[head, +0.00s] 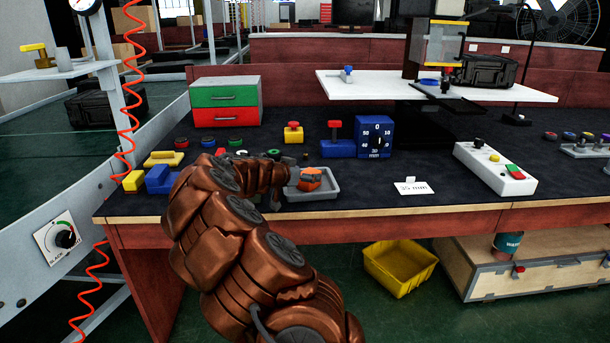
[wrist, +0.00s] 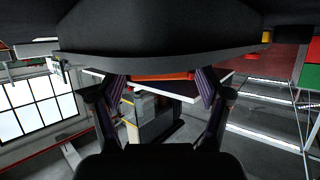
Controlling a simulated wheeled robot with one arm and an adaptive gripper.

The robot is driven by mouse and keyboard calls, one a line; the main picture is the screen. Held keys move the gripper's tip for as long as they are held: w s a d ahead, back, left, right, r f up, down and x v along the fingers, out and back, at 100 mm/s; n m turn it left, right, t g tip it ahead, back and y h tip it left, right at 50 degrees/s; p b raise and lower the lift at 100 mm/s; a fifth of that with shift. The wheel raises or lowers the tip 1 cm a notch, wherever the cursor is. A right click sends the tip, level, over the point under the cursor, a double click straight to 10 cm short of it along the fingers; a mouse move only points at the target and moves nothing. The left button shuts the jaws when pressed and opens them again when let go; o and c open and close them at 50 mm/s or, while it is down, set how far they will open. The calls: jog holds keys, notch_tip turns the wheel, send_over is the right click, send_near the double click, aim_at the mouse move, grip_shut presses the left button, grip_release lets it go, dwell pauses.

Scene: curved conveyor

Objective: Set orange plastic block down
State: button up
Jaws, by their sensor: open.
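The orange plastic block (head: 311,179) is at a shallow grey tray (head: 327,191) on the dark bench top. It appears to lie in the tray, partly hidden by my gripper. My gripper (head: 299,182) reaches in from the left, its fingers at the block. In the wrist view, the two fingers (wrist: 165,90) stand apart, with an orange strip of the block (wrist: 160,77) between them. My gripper is open; whether a finger still touches the block cannot be told.
Left of the tray are a blue block (head: 161,180) and a yellow one (head: 134,181). Behind stand a red-button yellow box (head: 293,133), a blue dial box (head: 374,138) and a green-and-red drawer unit (head: 225,103). A label card (head: 413,187) lies right of the tray.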

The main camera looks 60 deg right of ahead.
jog(key=shift+r, duration=0.1)
jog(key=shift+r+p, duration=0.15)
jog(key=shift+p, duration=0.2)
jog(key=s+a+r+n+y, duration=0.1)
jog(key=s+a+r, duration=0.15)
jog(key=a, duration=0.55)
jog(key=s+a+r+y, duration=0.1)
jog(key=s+a+r, duration=0.15)
jog(key=a, duration=0.65)
jog(key=s+a+f+n+g+y, duration=0.1)
jog(key=s+a+f+n+y, duration=0.2)
jog(key=s+a, duration=0.4)
jog(key=s+a+f+n+y, duration=0.4)
jog(key=s+a+n, duration=0.3)
jog(key=a, duration=1.1)
jog(key=s+a+f+n+g+y, duration=0.1)
jog(key=s+a+f+n+y, duration=0.3)
jog(key=a, duration=0.9)
jog(key=s+n, duration=0.3)
jog(key=shift+f+g, duration=0.3)
jog(key=shift+f, duration=0.05)
